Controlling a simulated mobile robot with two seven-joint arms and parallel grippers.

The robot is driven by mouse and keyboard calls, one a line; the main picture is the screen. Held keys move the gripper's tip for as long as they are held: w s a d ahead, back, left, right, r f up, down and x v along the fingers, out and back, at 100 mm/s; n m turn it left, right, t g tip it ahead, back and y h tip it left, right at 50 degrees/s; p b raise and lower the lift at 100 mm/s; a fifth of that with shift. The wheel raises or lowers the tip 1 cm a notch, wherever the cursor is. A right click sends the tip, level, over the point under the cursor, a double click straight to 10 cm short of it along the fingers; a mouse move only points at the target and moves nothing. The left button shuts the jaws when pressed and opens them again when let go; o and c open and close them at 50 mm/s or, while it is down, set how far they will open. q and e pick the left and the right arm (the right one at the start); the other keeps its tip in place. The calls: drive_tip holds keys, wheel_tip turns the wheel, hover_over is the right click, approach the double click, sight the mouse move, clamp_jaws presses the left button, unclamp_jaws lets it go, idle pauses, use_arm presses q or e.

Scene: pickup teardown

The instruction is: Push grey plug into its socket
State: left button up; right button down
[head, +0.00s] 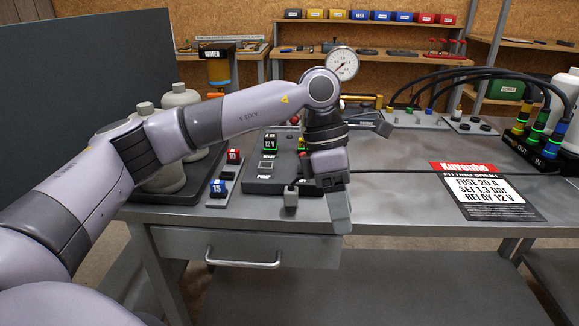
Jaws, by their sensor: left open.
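My left gripper (318,200) is open and points down over the front edge of the workbench, at the right end of a dark control panel (262,185). The gripper and wrist cover part of the panel, and I cannot make out the grey plug's socket. My right gripper is not in view.
A fitting sheet (490,190) lies at the bench's right. Behind it stands the IN/OUT block (532,148) with thick black cables. Pale bottles (180,98) and a fuse holder (219,187) are at left. A pressure gauge (342,63) rises behind my arm.

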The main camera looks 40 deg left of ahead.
sight(291, 184)
use_arm(q)
drive_tip(key=a+r+y, duration=0.1)
drive_tip(key=a, duration=0.2)
drive_tip(key=a+r+y, duration=0.1)
drive_tip(key=a+r, duration=0.1)
drive_tip(key=a, duration=0.2)
drive_tip(key=w+a+r+n+t+y, duration=0.1)
drive_tip(key=a+r+y, duration=0.1)
drive_tip(key=a, duration=0.1)
drive_tip(key=shift+a+b, duration=0.25)
drive_tip(key=shift+b, duration=0.1)
drive_tip(key=shift+f, duration=3.5)
drive_tip(key=shift+c, duration=0.3)
clamp_jaws()
drive_tip(key=shift+r, duration=0.1)
drive_tip(key=shift+r+p, duration=0.5)
drive_tip(key=shift+r, duration=0.25)
drive_tip(key=shift+r, duration=0.25)
